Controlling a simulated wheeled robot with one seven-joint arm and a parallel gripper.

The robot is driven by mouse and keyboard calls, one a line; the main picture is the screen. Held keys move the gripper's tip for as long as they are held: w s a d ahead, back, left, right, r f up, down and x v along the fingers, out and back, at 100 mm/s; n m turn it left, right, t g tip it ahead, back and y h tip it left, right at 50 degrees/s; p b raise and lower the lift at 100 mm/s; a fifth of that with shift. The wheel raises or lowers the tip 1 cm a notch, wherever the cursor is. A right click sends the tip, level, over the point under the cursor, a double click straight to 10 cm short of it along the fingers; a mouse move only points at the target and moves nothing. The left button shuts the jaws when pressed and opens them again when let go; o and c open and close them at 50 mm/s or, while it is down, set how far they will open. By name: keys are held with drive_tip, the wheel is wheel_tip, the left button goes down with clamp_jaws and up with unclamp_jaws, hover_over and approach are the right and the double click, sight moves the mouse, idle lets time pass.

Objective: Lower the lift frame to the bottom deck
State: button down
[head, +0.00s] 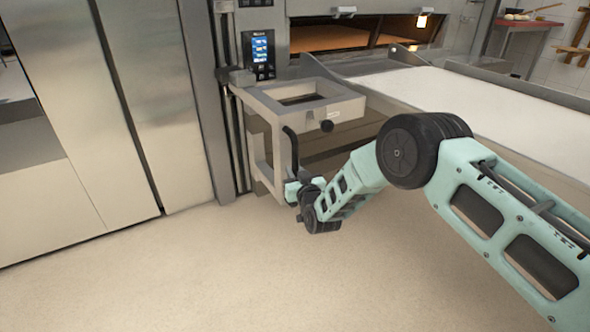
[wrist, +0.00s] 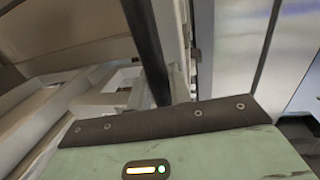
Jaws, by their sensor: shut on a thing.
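The lift frame (head: 258,152) is a grey-beige metal frame mounted on a vertical rail (head: 233,130) beside the oven. Its flat top has a rectangular opening and a dark knob at the front. A black upright handle bar (head: 291,148) is fixed to its front side. My gripper (head: 292,190) is at the lower end of this bar and is shut on it. In the wrist view the black bar (wrist: 146,45) runs down behind the gripper's edge, and the fingertips are hidden. Part of the frame (wrist: 100,97) shows to the left of the bar.
The deck oven (head: 330,38) has a lit deck open at the back. A white loading belt (head: 445,95) extends right of the frame. A control screen (head: 260,48) is above the frame. Steel cabinets (head: 140,100) stand left. The floor (head: 180,270) in front is clear.

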drive_tip(key=shift+r, duration=0.1)
idle(0.3)
drive_tip(key=c, duration=1.3)
unclamp_jaws()
drive_tip(key=shift+s, duration=0.1)
drive_tip(key=p+v, duration=0.4)
drive_tip(key=v, duration=1.3)
